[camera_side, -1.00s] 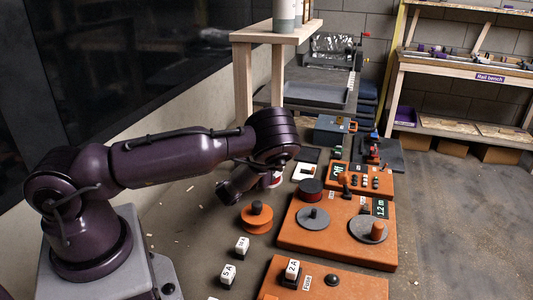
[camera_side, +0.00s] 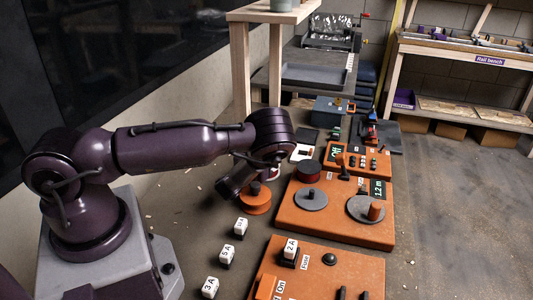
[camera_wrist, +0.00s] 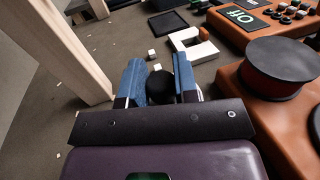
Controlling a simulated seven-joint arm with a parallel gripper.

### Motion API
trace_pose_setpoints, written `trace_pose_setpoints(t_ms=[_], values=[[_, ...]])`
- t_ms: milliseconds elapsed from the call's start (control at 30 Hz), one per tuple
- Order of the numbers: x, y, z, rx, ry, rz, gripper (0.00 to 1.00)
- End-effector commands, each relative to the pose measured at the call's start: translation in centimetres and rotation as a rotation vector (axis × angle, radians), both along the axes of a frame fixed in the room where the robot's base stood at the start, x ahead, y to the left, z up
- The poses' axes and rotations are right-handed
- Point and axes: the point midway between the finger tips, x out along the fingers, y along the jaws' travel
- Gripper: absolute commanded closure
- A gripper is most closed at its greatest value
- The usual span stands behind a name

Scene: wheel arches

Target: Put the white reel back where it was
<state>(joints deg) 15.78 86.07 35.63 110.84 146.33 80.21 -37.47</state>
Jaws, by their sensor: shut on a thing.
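My gripper (camera_wrist: 160,92) is shut, its blue fingers on either side of a round black knob (camera_wrist: 160,86). In the side view a small white and red edge of the white reel (camera_side: 275,173) shows beneath my wrist, behind the orange reel. Most of the reel is hidden by my arm, and I cannot tell whether it touches the floor. The orange reel (camera_side: 255,200) with a dark knob stands on the floor just in front of my wrist.
An orange panel (camera_side: 330,228) with grey discs and a dark red drum (camera_wrist: 285,68) lies to the right. A white U-shaped block (camera_wrist: 193,43) is ahead. A wooden stand leg (camera_wrist: 60,45) is close on the left. White labelled cubes (camera_side: 227,256) stand in front.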

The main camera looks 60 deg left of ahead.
Motion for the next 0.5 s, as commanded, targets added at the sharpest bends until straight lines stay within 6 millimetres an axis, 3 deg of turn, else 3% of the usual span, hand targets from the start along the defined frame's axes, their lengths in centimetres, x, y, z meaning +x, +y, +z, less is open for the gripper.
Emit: trace_pose_setpoints(t_ms=[133, 167, 267, 500], values=[[0.00, 0.00, -0.26, 0.000, 0.000, 0.000, 0.99], [0.01, 0.00, -0.25, 0.000, 0.000, 0.000, 0.67], [0.00, 0.00, -0.23, 0.000, 0.000, 0.000, 0.44], [-0.01, 0.00, -0.23, 0.000, 0.000, 0.000, 0.42]])
